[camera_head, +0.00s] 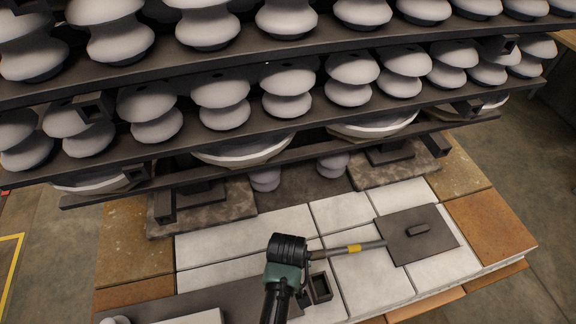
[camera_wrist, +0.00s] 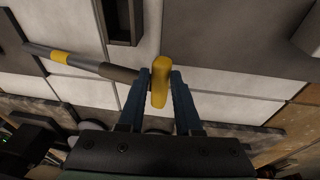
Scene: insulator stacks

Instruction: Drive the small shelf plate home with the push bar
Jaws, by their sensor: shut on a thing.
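My gripper (camera_head: 297,262) is above the pale tiled bench, and in the wrist view its two fingers (camera_wrist: 160,78) are shut on the yellow grip of the push bar (camera_wrist: 118,73). The grey bar (camera_head: 330,251) has a yellow band and reaches right in the head view. Its far end meets or overlaps the left edge of the small shelf plate (camera_head: 437,243); I cannot tell if they touch. The plate is dark, flat, with a raised block on top, and lies on the tiles. In the wrist view a dark plate (camera_wrist: 14,45) at the upper left is only partly visible.
A dark rack (camera_head: 240,136) with several white insulators stands behind the bench. A small open dark box (camera_head: 319,288) is beside my gripper; it also shows in the wrist view (camera_wrist: 122,22). A large dark board (camera_head: 190,301) lies at the front left. Tiles (camera_head: 345,212) behind the bar are clear.

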